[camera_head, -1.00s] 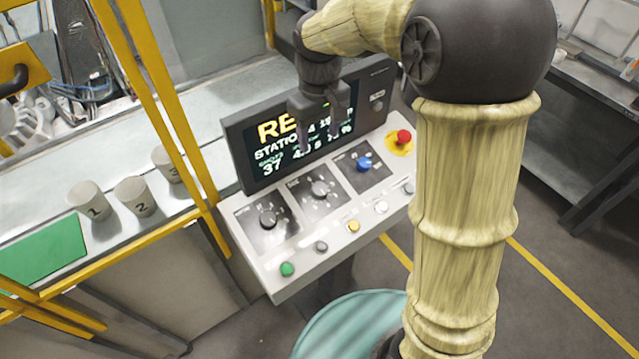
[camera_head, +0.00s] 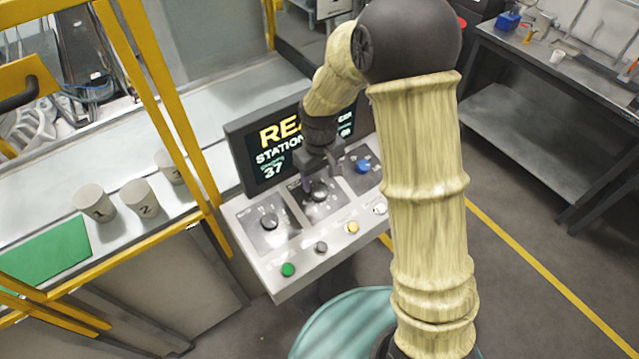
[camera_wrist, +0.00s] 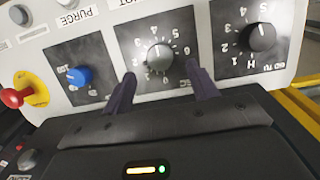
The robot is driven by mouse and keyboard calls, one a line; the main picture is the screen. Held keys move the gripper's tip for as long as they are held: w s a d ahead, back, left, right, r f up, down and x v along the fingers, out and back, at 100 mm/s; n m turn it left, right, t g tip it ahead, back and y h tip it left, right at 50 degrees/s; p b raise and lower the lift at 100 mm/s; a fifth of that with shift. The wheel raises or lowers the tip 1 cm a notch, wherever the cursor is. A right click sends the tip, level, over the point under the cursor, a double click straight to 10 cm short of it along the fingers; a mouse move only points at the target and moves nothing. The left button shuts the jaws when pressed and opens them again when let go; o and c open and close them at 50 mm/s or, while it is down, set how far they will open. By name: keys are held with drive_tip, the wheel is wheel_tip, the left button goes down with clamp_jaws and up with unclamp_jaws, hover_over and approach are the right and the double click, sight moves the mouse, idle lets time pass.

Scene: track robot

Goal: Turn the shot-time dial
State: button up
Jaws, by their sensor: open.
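The control panel has three dials in a row. The middle dial, a grey round knob on a dark plate with numbers and what looks like "SEC", shows in the wrist view (camera_wrist: 160,57) and in the head view (camera_head: 319,192); I take it as the shot-time dial. My gripper (camera_head: 322,176) is open and empty, pointing down at this dial. In the wrist view its two fingertips (camera_wrist: 160,74) are apart, one at each side of the knob's near edge. I cannot tell whether they touch the panel.
A black dial (camera_head: 268,220) and a blue dial (camera_head: 363,167) flank the middle one. Buttons, including a green one (camera_head: 288,269), line the front edge. The screen (camera_head: 270,150) stands close behind my gripper. A red stop button (camera_wrist: 12,98) is at the wrist view's left.

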sight(320, 190)
drive_tip(key=shift+f+p, duration=0.4)
drive_tip(key=shift+f, duration=2)
drive_tip(key=c, duration=1)
